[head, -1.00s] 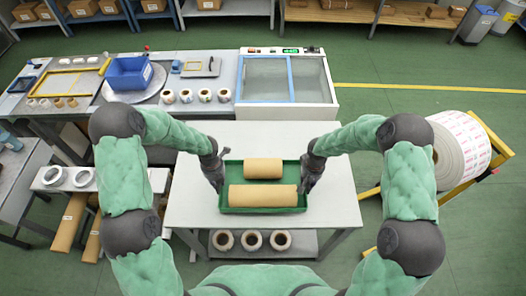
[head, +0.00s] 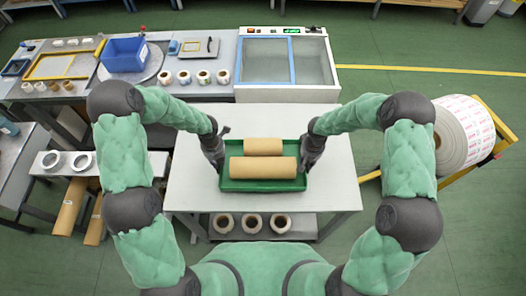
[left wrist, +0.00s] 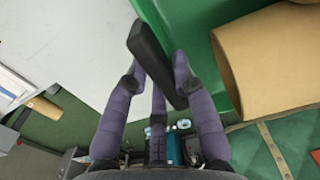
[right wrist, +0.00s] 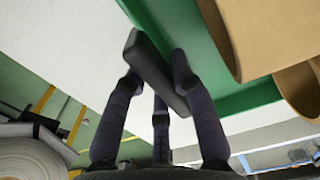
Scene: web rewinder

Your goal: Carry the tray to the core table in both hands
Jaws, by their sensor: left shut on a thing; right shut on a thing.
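The green tray (head: 262,185) is over the white table in the middle of the head view. Two brown cardboard cores lie in it, a shorter one (head: 263,147) behind a longer one (head: 263,168). My left gripper (head: 220,160) is shut on the tray's left side, and my right gripper (head: 307,160) is shut on its right side. The tray wall also shows in the left wrist view (left wrist: 207,50) and in the right wrist view (right wrist: 180,25). I cannot tell whether the tray touches the tabletop.
The white table (head: 190,190) has bare top around the tray. Several rolls (head: 251,223) stand on its lower shelf. A bench with a blue bin (head: 123,54) and a glass-topped machine (head: 285,62) stand behind. A large printed roll (head: 463,130) stands at the right.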

